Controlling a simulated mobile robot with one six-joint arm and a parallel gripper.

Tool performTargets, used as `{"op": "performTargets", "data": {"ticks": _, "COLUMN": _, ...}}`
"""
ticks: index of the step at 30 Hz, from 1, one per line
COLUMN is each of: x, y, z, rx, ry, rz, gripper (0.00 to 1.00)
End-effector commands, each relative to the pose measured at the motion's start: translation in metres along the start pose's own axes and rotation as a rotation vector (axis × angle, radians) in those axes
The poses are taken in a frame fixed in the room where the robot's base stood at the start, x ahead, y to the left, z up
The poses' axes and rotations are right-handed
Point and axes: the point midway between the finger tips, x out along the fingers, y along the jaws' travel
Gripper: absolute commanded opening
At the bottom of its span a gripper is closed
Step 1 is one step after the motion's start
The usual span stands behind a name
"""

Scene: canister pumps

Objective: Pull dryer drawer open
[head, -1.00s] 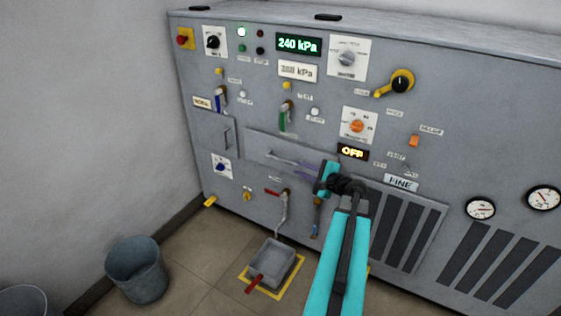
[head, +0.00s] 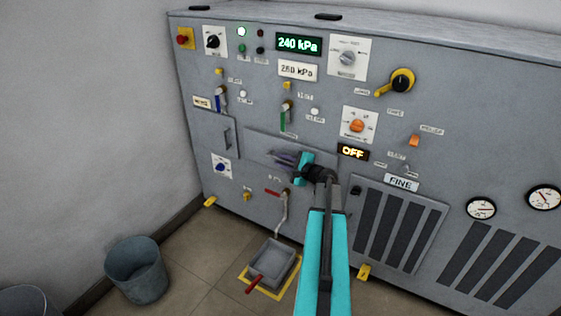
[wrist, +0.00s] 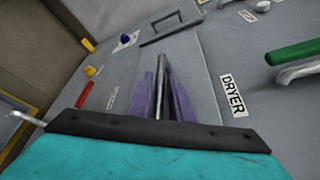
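The dryer drawer front (head: 262,146) is a long grey panel in the machine's face, left of centre in the head view. It looks flush with the face. My gripper (head: 280,158) is in front of it, with teal body and purple fingers. In the wrist view the two purple fingers (wrist: 164,92) stand apart, one on each side of a thin grey handle bar (wrist: 161,85). Narrow gaps seem to show beside the bar, so the gripper looks open around it. A DRYER label (wrist: 233,95) is to the right of the fingers. My gripper hides part of the drawer in the head view.
Below the drawer are a red-handled valve with a spout (head: 284,205) and a grey floor tray (head: 272,262) with a yellow border. A bucket (head: 137,270) stands at left. A green lever (wrist: 292,52) protrudes at right in the wrist view.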

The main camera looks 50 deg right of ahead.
Motion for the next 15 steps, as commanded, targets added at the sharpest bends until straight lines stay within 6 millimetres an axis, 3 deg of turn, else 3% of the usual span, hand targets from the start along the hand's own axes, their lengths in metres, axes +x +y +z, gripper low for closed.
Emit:
{"op": "performTargets", "data": {"ticks": 13, "x": 0.0081, "y": 0.0003, "z": 0.0007, "rx": 0.000, "ry": -0.001, "rz": 0.000, "gripper": 0.18}}
{"op": "performTargets", "data": {"ticks": 15, "x": 0.0082, "y": 0.0005, "z": 0.0010, "rx": 0.000, "ry": -0.001, "rz": 0.000, "gripper": 0.08}}
